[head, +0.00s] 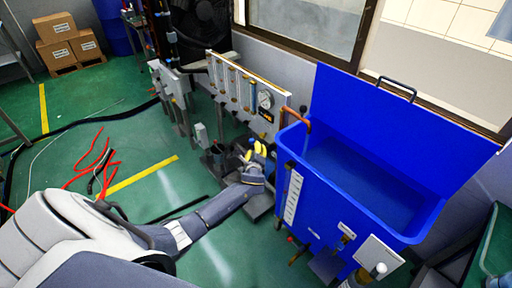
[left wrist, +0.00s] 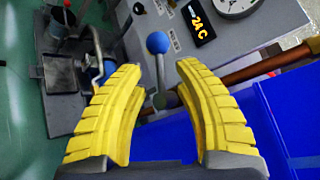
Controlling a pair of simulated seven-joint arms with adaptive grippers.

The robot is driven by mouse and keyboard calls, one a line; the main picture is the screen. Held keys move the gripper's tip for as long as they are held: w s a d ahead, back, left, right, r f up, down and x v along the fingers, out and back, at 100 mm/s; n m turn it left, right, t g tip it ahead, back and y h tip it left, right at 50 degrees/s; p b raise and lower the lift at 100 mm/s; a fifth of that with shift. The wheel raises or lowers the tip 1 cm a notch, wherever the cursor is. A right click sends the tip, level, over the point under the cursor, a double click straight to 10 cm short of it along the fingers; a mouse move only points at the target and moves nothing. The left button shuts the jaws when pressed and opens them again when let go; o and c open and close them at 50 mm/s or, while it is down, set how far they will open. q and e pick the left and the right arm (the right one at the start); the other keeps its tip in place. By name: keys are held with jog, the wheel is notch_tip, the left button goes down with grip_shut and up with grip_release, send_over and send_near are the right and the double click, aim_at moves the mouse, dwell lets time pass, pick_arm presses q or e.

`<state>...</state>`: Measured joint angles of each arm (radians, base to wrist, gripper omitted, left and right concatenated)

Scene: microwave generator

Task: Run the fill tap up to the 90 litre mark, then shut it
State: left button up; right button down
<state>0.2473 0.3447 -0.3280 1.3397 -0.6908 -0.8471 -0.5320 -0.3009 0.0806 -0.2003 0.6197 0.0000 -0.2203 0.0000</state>
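The fill tap has a blue ball knob (left wrist: 157,42) on a grey lever, in the left wrist view. A copper pipe (left wrist: 240,68) runs right from the tap; in the head view its spout (head: 300,118) bends over the rim of the open blue tank (head: 328,215). A white scale strip (head: 292,195) is on the tank's outer side; its figures are too small to read. My left gripper (head: 258,150) is open, its yellow fingers (left wrist: 157,72) on either side of the lever, with the knob beyond the tips. Contact is unclear. The water level cannot be told.
A panel with clear tubes (head: 230,82), a round gauge (head: 265,100) and a "24 C" display (left wrist: 198,22) stands behind my gripper. The tank's raised lid (head: 395,125) leans towards the window. Red cables (head: 95,160) lie on the green floor at left.

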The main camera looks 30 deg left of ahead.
pick_arm(q)
jog(key=shift+x, duration=1.75)
jog(key=shift+o, duration=0.4)
grip_shut()
jog(key=shift+r, duration=0.1)
jog(key=shift+r, duration=0.1)
